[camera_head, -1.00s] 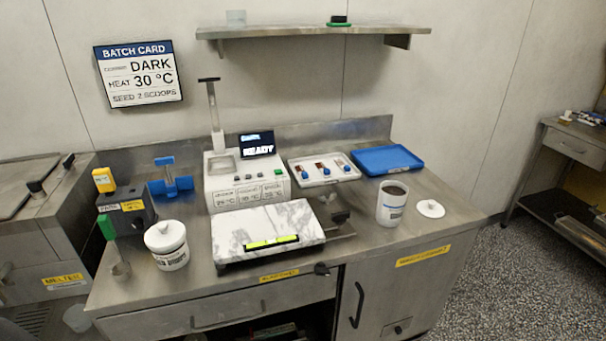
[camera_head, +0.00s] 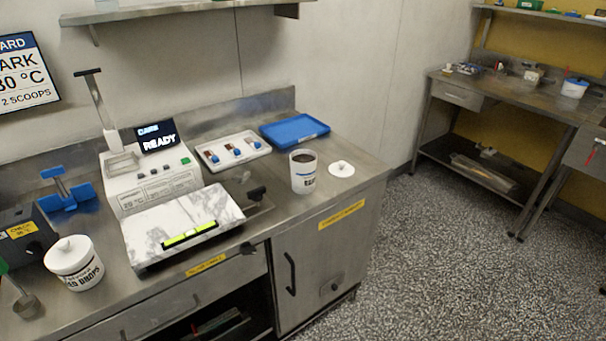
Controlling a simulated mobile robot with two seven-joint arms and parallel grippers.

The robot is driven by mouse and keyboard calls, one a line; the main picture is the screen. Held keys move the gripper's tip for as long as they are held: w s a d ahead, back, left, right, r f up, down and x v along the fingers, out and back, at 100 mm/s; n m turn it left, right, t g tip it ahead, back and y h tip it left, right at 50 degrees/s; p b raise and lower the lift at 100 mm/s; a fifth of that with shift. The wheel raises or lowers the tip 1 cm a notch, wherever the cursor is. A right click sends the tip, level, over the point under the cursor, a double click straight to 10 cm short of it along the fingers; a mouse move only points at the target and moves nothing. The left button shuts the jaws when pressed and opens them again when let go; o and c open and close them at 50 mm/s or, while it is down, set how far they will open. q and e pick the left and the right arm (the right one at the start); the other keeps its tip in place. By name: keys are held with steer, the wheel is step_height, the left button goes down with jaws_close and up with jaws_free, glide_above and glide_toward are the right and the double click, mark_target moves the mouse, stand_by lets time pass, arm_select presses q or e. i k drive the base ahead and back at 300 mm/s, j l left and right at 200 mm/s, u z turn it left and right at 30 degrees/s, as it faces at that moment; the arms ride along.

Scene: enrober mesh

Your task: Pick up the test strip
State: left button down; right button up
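I cannot say for sure which thing is the test strip. A white tray (camera_head: 233,166) on the steel bench holds a few small narrow pieces with brown, red and blue parts, one of them a small blue-ended piece (camera_head: 213,157). They are too small to tell apart. Neither of my grippers is in view.
On the steel bench stand a machine reading READY (camera_head: 130,190), a marble slab (camera_head: 150,240) with a yellow-green level (camera_head: 190,234), a blue tray (camera_head: 295,128), a white cup (camera_head: 303,180), a lid (camera_head: 341,169) and a lidded jar (camera_head: 75,266). Speckled floor (camera_head: 440,270) is clear at right.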

mark_target(256, 146)
steer(key=i+l, duration=0.15)
steer(key=l, duration=0.2)
steer(key=i+l, duration=0.2)
steer(key=l, duration=0.15)
steer(key=i+l, duration=0.15)
steer(key=l, duration=0.2)
steer(key=i+l+u, duration=0.1)
steer(key=l, duration=0.2)
steer(key=i+l, duration=0.2)
steer(key=l, duration=0.15)
steer(key=i+l, duration=0.15)
steer(key=l, duration=0.25)
steer(key=i+l, duration=0.15)
steer(key=l, duration=0.2)
